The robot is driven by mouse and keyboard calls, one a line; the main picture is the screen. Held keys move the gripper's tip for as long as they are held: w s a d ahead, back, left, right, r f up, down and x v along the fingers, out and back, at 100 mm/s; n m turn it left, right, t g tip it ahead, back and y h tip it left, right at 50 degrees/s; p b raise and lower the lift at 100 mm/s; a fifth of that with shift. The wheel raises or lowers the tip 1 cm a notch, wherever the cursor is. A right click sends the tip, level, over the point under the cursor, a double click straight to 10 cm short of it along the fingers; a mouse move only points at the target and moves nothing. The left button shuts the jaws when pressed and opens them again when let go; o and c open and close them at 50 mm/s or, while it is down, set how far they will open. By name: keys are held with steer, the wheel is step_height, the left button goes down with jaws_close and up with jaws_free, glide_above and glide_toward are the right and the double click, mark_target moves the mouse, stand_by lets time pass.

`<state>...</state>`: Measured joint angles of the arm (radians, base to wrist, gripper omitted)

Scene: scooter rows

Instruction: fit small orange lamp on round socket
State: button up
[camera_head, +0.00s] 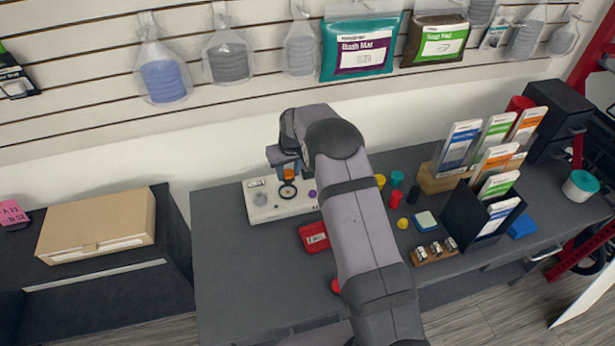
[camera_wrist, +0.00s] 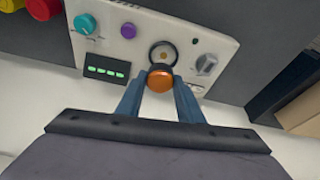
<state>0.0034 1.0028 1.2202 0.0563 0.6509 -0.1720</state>
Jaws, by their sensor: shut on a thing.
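My gripper (camera_wrist: 159,90) is shut on the small orange lamp (camera_wrist: 160,77), which sits between its two blue-grey fingertips. The lamp also shows as a small orange spot (camera_head: 289,174) under my wrist in the head view. The round socket (camera_wrist: 164,52), a dark ring with a pale inside, is on the white panel (camera_wrist: 140,54). In the wrist view the lamp lies just below the socket and overlaps its lower edge. In the head view the socket (camera_head: 288,191) shows just below the lamp. I cannot tell whether the lamp touches the panel.
The panel also has a teal knob (camera_wrist: 85,24), a purple button (camera_wrist: 128,30), a green-lit display (camera_wrist: 105,71) and a grey switch (camera_wrist: 206,64). A red box (camera_head: 314,237) lies near my arm. Card racks (camera_head: 440,180) stand right. Counter left of the panel is clear.

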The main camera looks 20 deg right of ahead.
steer(key=shift+w+a, duration=0.1)
steer(key=shift+a, duration=0.15)
steer(key=shift+f+b, duration=1.75)
steer(key=shift+f, duration=1)
steer(key=shift+f+b, duration=0.5)
steer(key=shift+b, duration=0.05)
steer(key=o, duration=1.5)
steer(key=shift+o, duration=0.2)
steer(key=shift+r, duration=0.15)
steer(key=shift+r+p, duration=1.85)
steer(key=shift+r, duration=1.05)
